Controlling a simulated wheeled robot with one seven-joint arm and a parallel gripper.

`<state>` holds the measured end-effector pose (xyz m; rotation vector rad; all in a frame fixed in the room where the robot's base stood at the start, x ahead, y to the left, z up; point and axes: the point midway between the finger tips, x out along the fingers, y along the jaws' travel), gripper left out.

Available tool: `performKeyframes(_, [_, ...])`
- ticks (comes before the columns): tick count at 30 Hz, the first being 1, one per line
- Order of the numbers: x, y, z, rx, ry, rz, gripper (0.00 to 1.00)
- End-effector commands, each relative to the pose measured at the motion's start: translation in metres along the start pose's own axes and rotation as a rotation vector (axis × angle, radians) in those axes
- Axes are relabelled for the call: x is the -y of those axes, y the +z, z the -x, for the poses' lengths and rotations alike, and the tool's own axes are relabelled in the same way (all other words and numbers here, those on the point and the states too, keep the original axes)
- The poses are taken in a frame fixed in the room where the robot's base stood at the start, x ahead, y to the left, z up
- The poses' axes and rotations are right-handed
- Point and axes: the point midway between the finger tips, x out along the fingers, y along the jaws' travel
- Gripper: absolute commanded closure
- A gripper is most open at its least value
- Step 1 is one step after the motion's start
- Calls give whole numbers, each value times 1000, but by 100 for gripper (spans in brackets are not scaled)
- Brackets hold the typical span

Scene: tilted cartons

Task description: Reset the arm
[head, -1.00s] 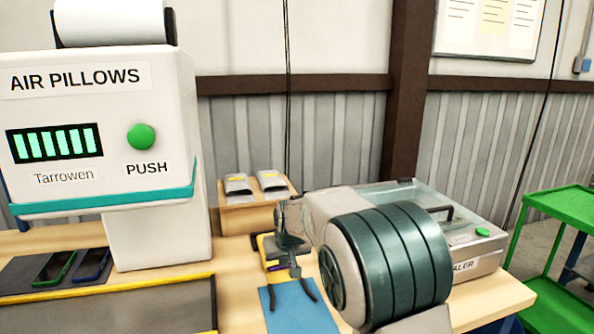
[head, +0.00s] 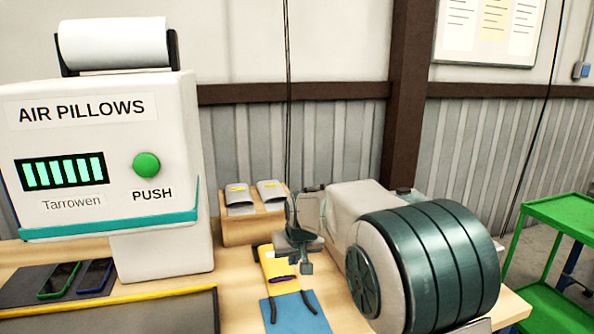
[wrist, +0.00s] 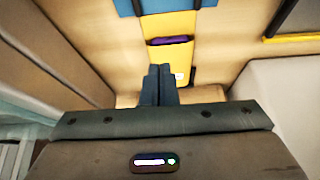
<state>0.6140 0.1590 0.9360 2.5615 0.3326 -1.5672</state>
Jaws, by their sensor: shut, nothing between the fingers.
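My gripper (head: 306,268) hangs over the workbench in the head view, with my large grey and teal arm joint to its right. In the wrist view its two dark fingers (wrist: 160,72) lie together, shut with nothing between them. A yellow item (head: 268,262) with a dark purple object (head: 285,279) on it lies beside and partly behind the gripper. A blue mat (head: 296,318) with two dark strips lies in front. The yellow item (wrist: 168,25) also shows past the fingertips in the wrist view.
The air pillow machine (head: 160,245) with its green button (head: 146,165) stands at left. Two phones (head: 60,280) lie on a dark mat below it. A wooden holder (head: 250,230) with two grey pouches stands behind. A green cart (head: 560,212) stands at right. My arm hides the bench's right part.

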Motion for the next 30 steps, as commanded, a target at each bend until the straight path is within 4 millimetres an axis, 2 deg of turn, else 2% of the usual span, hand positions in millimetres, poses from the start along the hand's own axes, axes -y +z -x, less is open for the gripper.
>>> performKeyframes(1, [-11, 8, 26, 7, 2, -21, 100])
performKeyframes(6, [-40, 55, 90, 55, 10, -83, 100])
performKeyframes(11, [-58, 108, 142, 99, 24, -132, 100])
performKeyframes(15, [-68, 158, 181, 138, 44, -172, 100])
performKeyframes(19, [-72, 204, 209, 173, 66, -205, 100])
performKeyframes(24, [-73, 249, 229, 207, 93, -235, 100])
performKeyframes(30, [-73, 270, 234, 225, 106, -248, 100])
